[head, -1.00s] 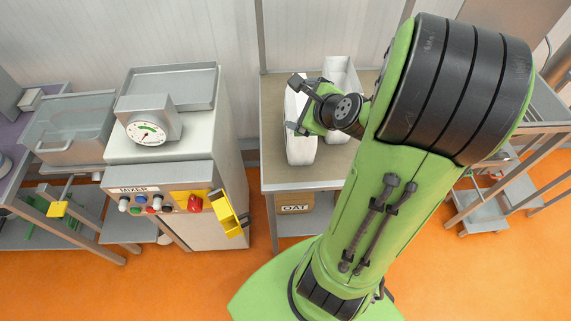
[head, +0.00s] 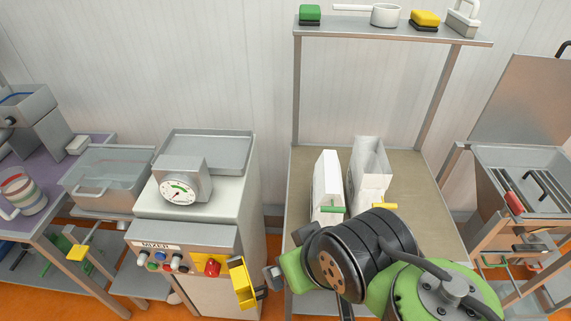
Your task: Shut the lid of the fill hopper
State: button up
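A grey metal box (head: 535,185) on the right has its flat lid (head: 522,98) raised and leaning back, with a dark handle at the lid's upper right edge. Its inside is in view. I take it for the fill hopper; no label shows. At the left, a grey bin (head: 108,185) with a clear-looking top and a front handle is another box-like vessel. My gripper (head: 287,256) is at lower middle, beside the mixer and far left of the raised lid. Its dark fingers look apart, with nothing seen between them; my arm partly hides it.
The mixer (head: 196,235) has a dial and a yellow bracket (head: 241,282). A table (head: 410,165) holds two white containers (head: 327,185) (head: 369,172). A shelf (head: 350,27) above carries small items. My arm covers the table's front.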

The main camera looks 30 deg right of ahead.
aim_at(530, 103)
jog(key=l+z, duration=0.15)
jog(key=z, duration=2.35)
jog(key=i+l+u, duration=0.1)
jog(key=l+u, duration=0.4)
jog(key=l, duration=0.25)
jog(key=l+u, duration=0.45)
jog(key=l, duration=0.35)
jog(key=k+l+u, duration=0.15)
jog(key=l+u, duration=0.35)
jog(key=l, duration=0.25)
